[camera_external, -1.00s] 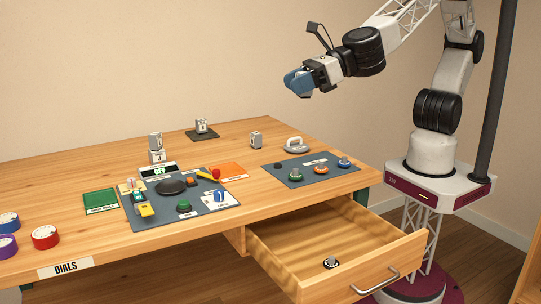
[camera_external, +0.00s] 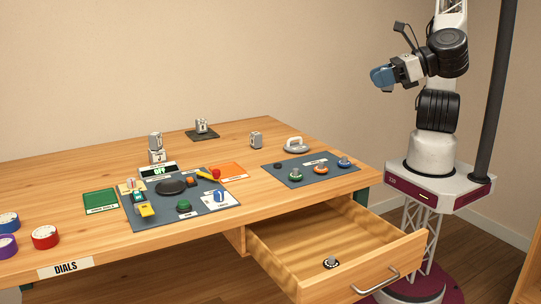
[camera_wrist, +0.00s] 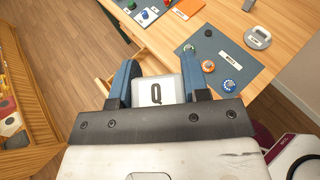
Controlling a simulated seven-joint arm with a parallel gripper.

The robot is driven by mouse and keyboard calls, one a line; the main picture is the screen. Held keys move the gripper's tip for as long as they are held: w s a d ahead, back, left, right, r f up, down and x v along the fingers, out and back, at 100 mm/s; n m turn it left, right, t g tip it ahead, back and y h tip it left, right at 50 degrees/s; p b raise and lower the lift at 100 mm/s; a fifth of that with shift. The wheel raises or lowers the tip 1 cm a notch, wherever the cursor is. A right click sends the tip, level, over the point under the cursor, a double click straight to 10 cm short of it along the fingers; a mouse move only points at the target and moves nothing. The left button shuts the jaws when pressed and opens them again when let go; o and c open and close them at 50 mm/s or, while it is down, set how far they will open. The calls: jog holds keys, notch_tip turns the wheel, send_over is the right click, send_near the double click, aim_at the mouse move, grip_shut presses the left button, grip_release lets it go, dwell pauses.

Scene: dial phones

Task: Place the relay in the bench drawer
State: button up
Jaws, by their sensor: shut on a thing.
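My gripper (camera_external: 384,77) is raised in the air to the right of the bench, in front of my arm's base. The bench drawer (camera_external: 291,278) is pulled open at the bench's front right. A small round black-and-silver part (camera_external: 331,262) lies on its floor. My gripper is well above the drawer and to its right, not touching it.
Tape-like dials (camera_external: 45,237) sit at the left. The drawer has free room around the round part.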

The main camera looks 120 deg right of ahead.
jog(key=s+r+m+g+h, duration=0.1)
jog(key=s+m, duration=0.1)
jog(key=s, duration=0.8)
notch_tip(320, 180, down, 32)
jog(key=shift+d, duration=0.3)
jog(key=shift+w+r, duration=0.1)
jog(key=w+a, duration=0.3)
jog(key=w, duration=0.4)
jog(key=w+a+f, duration=0.1)
jog(key=w+a, duration=0.2)
jog(key=w, duration=0.5)
jog(key=shift+f, duration=0.25)
jog(key=shift+f, duration=1.75)
jog(key=shift+f, duration=0.55)
jog(key=o, duration=1)
jog(key=shift+c, duration=0.2)
